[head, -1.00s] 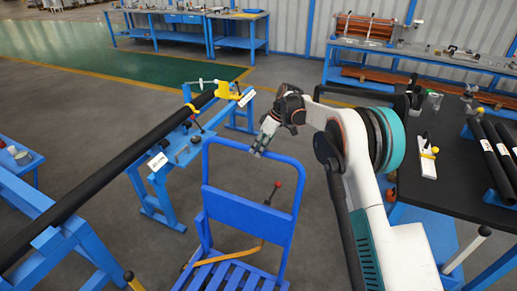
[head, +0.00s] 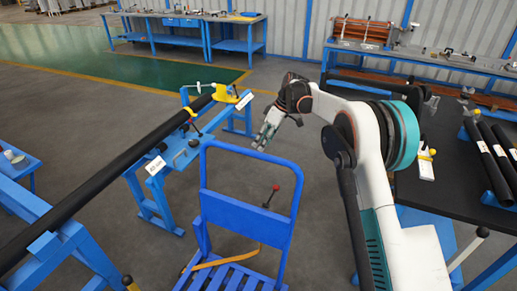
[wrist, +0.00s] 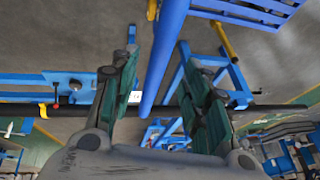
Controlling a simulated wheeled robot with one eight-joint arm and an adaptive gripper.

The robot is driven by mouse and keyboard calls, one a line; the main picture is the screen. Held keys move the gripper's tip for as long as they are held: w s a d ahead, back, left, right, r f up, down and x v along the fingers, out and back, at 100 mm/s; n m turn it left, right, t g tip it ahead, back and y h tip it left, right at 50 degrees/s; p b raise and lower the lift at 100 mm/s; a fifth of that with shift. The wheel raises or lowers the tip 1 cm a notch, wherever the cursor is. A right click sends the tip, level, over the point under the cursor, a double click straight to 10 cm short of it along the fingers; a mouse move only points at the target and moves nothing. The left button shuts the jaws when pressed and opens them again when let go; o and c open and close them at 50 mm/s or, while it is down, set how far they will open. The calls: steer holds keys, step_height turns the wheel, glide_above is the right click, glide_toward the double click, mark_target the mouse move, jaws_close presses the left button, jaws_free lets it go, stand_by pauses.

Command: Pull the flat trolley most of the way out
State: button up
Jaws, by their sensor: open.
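The flat trolley (head: 251,155) is blue, with an upright looped handle and a slatted deck partly cut off at the bottom of the head view. My gripper (head: 263,140) is open and empty, just at the handle's top bar near its middle, pointing down. In the wrist view my gripper (wrist: 159,62) has its two fingers spread apart, and the blue handle bar (wrist: 168,40) runs through the gap between them in the picture. I cannot tell whether the bar lies between the fingers or beyond them. No contact shows.
A blue stand (head: 158,190) with a long black tube (head: 110,165) is left of the trolley. A dark-topped bench (head: 450,185) with tubes stands right. Grey floor is open beyond the trolley.

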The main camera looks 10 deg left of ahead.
steer(key=v, duration=0.6)
steer(key=shift+r, duration=0.2)
steer(key=shift+d+r, duration=0.1)
